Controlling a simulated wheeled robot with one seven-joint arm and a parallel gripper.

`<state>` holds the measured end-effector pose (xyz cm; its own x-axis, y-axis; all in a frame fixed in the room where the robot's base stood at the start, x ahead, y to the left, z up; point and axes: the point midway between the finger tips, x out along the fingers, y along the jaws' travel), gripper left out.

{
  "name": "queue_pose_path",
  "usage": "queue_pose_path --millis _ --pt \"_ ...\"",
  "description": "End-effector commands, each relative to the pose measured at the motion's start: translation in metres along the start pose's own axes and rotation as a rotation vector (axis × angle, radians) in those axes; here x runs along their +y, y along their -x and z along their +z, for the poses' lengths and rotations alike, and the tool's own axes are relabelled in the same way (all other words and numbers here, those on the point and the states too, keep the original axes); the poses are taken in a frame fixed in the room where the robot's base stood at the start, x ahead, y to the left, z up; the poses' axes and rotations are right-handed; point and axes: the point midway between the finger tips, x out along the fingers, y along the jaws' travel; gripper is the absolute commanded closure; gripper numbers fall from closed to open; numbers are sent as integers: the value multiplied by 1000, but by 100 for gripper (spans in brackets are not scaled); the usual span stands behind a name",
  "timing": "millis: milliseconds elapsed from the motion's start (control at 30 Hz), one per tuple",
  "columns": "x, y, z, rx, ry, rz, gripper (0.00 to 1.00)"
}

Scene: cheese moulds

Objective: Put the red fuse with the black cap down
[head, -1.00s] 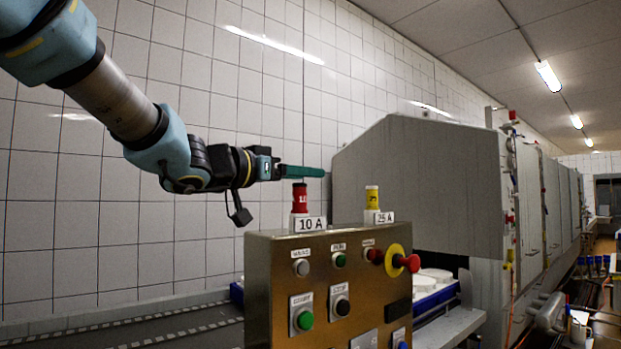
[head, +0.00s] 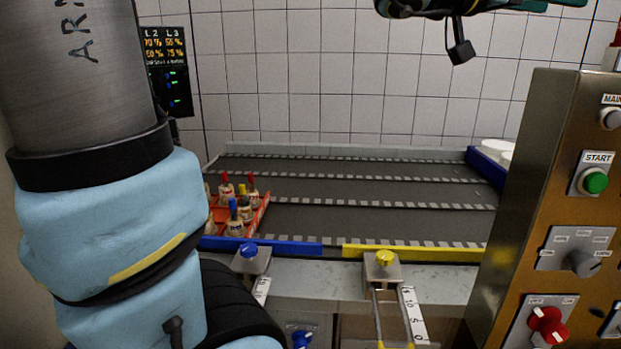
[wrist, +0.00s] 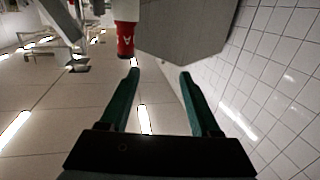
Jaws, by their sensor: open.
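The red fuse (wrist: 125,38) shows in the wrist view with white marking and a dark end, beside a pale block. It lies just beyond the left fingertip, not between the fingers. My gripper (wrist: 159,74) is open and empty, with its two green fingers well apart. In the head view only a sliver of the red fuse (head: 617,38) shows at the right edge, on a white base. My gripper's green fingers (head: 535,5) are cut by the top edge there. I cannot make out the cap's colour surely.
A steel control panel (head: 535,150) stands at the right. A grey conveyor (head: 380,220) lies ahead, largely clear. An orange tray (head: 262,215) at its left holds several pale pieces with coloured tops. Blue (head: 290,246) and yellow (head: 440,254) rails edge the front.

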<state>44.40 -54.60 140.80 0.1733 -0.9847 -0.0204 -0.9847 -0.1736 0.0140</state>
Motion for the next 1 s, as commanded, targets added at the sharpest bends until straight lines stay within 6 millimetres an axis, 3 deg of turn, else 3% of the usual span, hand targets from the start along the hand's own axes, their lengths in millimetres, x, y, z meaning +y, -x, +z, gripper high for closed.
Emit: queue_pose_path --millis 33,133,200,300,400,467,600,700,833,1000 --pt "-33 8 19 -27 17 -106 36" --pt "-103 36 68 -116 57 -357 36" --pt "-146 70 110 -208 97 -533 36" --pt "-189 128 176 -372 175 -749 36" --pt "-206 196 244 -565 289 -923 36" --pt "-202 237 284 -688 377 -1002 36" --pt "-163 314 360 -952 611 -1090 36" --pt "-127 346 392 -1083 764 -1087 36" --pt "-95 363 411 -1166 890 -1060 36" --pt "-86 366 415 -1188 923 -1046 36"
